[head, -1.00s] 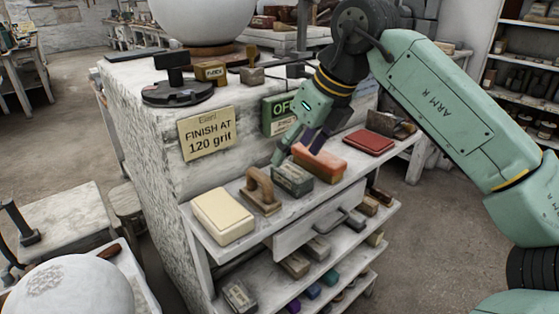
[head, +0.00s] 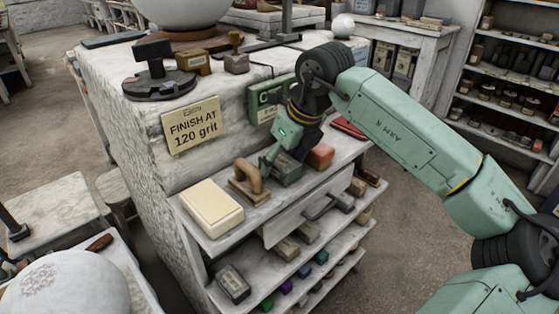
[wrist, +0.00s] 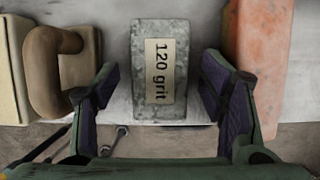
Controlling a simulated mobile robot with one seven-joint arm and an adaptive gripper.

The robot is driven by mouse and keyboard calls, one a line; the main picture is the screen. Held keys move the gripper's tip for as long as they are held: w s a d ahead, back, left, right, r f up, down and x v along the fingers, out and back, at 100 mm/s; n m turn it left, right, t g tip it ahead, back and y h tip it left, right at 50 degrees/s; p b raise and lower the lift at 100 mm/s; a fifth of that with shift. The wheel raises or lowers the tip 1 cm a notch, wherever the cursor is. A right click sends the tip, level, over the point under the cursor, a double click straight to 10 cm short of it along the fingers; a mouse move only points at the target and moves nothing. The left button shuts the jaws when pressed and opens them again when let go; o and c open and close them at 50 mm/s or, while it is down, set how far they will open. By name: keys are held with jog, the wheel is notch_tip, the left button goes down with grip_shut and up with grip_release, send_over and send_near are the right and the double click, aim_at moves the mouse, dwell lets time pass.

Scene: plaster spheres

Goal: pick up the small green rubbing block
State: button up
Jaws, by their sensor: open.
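A small grey-green block (head: 288,172) sits on the upper shelf ledge in the head view, partly hidden by my gripper. In the wrist view the block (wrist: 158,105) lies lengthwise with a cream label reading "120 grit". My gripper (head: 277,158) is at the block in the head view. In the wrist view my gripper (wrist: 159,78) is open, with one finger on each side of the block and a gap visible on both sides. Nothing is held.
A wooden-handled tool (head: 250,182) stands left of the block, and a cream slab (head: 211,208) lies further left. An orange-red block (head: 320,156) is close on the right. A sign (head: 195,125) reads "FINISH AT 120 grit". Small coloured cubes (head: 303,271) sit on a lower shelf.

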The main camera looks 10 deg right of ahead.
aim_at(281, 161)
jog(key=shift+w+a+f, duration=0.1)
jog(key=shift+w+f, duration=0.05)
jog(key=shift+f, duration=0.3)
grip_shut()
dwell(0.6)
jog(key=shift+r, duration=0.15)
notch_tip(281, 161, up, 10)
jog(key=shift+f+b, duration=0.1)
jog(key=shift+b, duration=0.95)
jog(key=c, duration=0.7)
grip_release()
grip_shut()
